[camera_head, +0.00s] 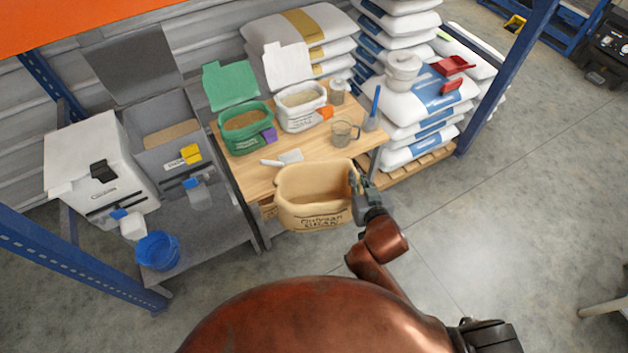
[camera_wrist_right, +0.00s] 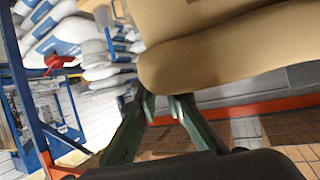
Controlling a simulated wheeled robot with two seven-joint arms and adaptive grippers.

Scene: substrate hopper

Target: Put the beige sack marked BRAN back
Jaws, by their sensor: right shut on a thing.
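The beige sack marked BRAN (camera_head: 318,219) is open-topped, roughly upright, and overlaps the front edge of the wooden table (camera_head: 248,181) in the head view. I cannot tell whether it touches the table. My right gripper (camera_head: 355,187) is shut on the sack's right side near the rim. In the right wrist view the sack (camera_wrist_right: 210,45) fills the upper part, with the right gripper's fingers (camera_wrist_right: 164,104) against its lower edge. My left gripper is not in view.
A green sack (camera_head: 243,145) and a white sack (camera_head: 301,117) stand at the table's back. Stacked sacks (camera_head: 410,110) stand right.

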